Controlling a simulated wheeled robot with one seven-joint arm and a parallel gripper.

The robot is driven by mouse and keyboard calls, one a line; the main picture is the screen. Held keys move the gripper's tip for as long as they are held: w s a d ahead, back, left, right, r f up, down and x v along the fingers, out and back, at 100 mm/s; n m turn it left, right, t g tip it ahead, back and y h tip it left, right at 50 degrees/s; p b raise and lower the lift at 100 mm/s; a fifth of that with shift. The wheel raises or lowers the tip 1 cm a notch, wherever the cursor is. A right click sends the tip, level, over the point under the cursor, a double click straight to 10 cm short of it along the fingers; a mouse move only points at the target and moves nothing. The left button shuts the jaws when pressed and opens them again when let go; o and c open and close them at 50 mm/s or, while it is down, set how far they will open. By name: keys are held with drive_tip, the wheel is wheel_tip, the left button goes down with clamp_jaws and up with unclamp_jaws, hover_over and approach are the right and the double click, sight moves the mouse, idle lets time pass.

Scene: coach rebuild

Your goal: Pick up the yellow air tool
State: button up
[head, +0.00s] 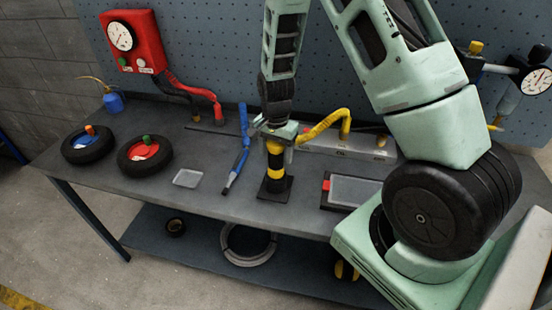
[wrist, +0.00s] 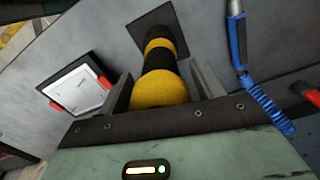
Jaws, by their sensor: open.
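The yellow air tool (head: 275,165), banded yellow and black, stands upright on a dark square pad on the workbench, with a yellow coiled hose (head: 322,124) near its top. My gripper (head: 272,138) is directly above and around the tool's upper end. In the wrist view the tool (wrist: 160,88) lies between the two grey fingers of my gripper (wrist: 163,88), one finger on each side. The fingers are open, and I cannot tell whether either one touches the tool. The tool's top is partly hidden by my gripper.
A blue tool (head: 237,168) with a blue hose lies just left on the bench (head: 215,195). A framed tray (head: 352,190) lies to the right. Two small wheels (head: 88,144) (head: 145,156) and a clear flat dish (head: 187,178) are further left. A grey block stands behind the tool.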

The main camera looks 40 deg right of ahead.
drive_tip(key=c, duration=1.2)
drive_tip(key=shift+c, duration=0.2)
drive_tip(key=shift+w+r, duration=0.1)
wheel_tip(320, 180, up, 9)
drive_tip(key=b, duration=0.2)
drive_tip(key=shift+r+b, duration=0.15)
drive_tip(key=shift+b, duration=0.2)
wheel_tip(320, 180, up, 8)
drive_tip(key=p, duration=0.6)
drive_tip(key=shift+f, duration=0.2)
